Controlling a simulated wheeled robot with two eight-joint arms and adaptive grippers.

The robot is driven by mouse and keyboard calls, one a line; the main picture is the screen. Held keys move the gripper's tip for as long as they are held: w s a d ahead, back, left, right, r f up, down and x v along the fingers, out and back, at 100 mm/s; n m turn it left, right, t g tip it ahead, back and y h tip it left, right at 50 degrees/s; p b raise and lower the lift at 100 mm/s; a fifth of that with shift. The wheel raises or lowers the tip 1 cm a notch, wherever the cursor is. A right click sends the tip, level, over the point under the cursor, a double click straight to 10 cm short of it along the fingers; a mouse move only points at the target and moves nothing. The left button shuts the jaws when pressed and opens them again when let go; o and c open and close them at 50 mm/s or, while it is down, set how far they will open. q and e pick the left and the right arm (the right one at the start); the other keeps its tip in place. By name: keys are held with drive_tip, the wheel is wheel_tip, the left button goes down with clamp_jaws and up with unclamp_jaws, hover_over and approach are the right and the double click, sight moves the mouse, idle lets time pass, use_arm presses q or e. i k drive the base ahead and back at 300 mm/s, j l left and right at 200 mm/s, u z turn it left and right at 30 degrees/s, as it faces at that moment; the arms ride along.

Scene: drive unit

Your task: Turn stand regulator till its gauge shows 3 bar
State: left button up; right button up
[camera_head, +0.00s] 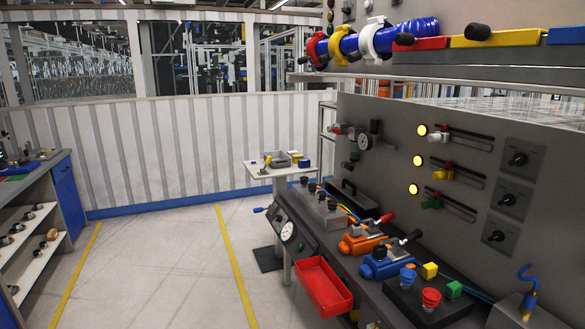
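Two round gauges show in the head view. I cannot tell which part is the stand regulator. Both dials are too small to read. Neither of my grippers is in view.
A red bin (323,287) hangs at the bench front. Orange (362,242) and blue (388,262) clamp units stand on the bench. A small white table (279,171) stands behind. Shelving (35,230) is at left. The floor between yellow lines is clear.

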sight(374, 123)
drive_tip(key=i+j+z, duration=0.25)
drive_tip(key=i+z, duration=0.2)
drive_tip(key=i+j+z, duration=0.5)
drive_tip(key=i+j+u, duration=0.1)
drive_tip(key=i+j, duration=0.9)
drive_tip(key=j, duration=0.15)
